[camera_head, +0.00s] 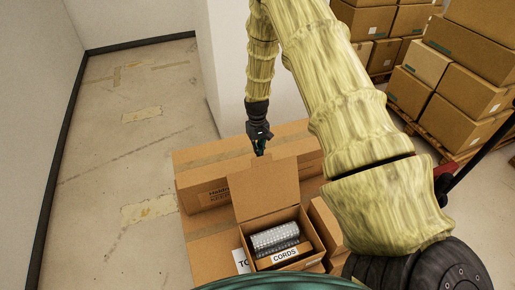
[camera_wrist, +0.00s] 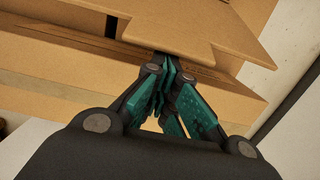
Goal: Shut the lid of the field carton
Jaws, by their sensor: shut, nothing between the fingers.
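The field carton (camera_head: 310,241) stands open in the head view, labelled CORDS on its front. Silvery and dark contents show inside it. Its lid (camera_head: 264,189) stands up at the carton's back edge. My gripper (camera_head: 260,152) is just behind the lid's top edge, pointing down, shut and empty. In the wrist view the shut green fingers (camera_wrist: 166,68) are at the edge of a cardboard flap (camera_wrist: 200,25), which seems to be the lid. I cannot tell whether they touch it.
A larger closed carton (camera_head: 205,187) lies behind the lid. A small box (camera_head: 325,228) stands right of the field carton, and a white card (camera_head: 242,261) left of it. Stacked cartons (camera_head: 450,75) fill the back right. The floor at left is clear.

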